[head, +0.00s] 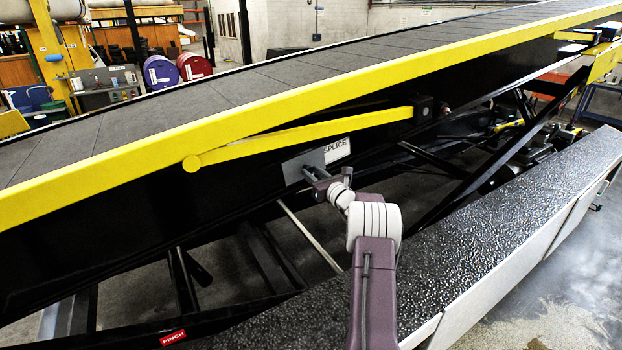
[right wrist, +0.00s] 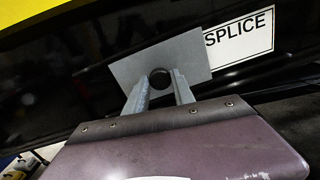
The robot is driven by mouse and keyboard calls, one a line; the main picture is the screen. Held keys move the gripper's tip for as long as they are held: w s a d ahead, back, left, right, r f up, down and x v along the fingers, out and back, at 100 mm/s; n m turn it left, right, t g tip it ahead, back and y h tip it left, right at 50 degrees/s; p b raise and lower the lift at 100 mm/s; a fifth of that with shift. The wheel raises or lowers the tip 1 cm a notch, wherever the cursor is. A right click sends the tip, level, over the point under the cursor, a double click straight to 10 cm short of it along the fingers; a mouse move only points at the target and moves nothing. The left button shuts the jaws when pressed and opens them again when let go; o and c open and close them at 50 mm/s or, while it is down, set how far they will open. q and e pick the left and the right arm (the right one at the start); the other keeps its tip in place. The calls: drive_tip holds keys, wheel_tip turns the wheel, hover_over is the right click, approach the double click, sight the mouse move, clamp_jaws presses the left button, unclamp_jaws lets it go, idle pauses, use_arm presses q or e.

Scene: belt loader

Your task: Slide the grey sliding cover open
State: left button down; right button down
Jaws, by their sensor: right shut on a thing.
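The grey sliding cover (head: 296,166) is a flat tilted plate on the black side of the belt loader. In the right wrist view the cover (right wrist: 191,58) has a dark round knob (right wrist: 160,79) near its middle. A white label reading SPLICE (head: 337,150) shows at the cover's right edge, and also in the wrist view (right wrist: 240,42). My right gripper (head: 309,175) is at the cover, with its two fingers (right wrist: 159,86) on either side of the knob, shut on it. What lies behind the cover is hidden. My left gripper is not in view.
A yellow bar (head: 310,137) runs above the cover, under the yellow belt rail (head: 110,172). A black textured ledge (head: 480,235) lies below my right arm. Dark frame struts fill the space beneath the belt. A red PINCH label (head: 173,338) is at lower left.

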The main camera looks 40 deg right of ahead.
drive_tip(key=shift+d, duration=0.1)
drive_tip(key=c, duration=1.1)
unclamp_jaws()
drive_tip(key=shift+o, duration=0.3)
drive_tip(key=shift+w, duration=0.15)
drive_tip(key=shift+f, duration=0.1)
drive_tip(key=s+a+b, duration=0.1)
drive_tip(key=s+b, duration=0.2)
drive_tip(key=s, duration=0.6)
drive_tip(key=shift+b, duration=0.4)
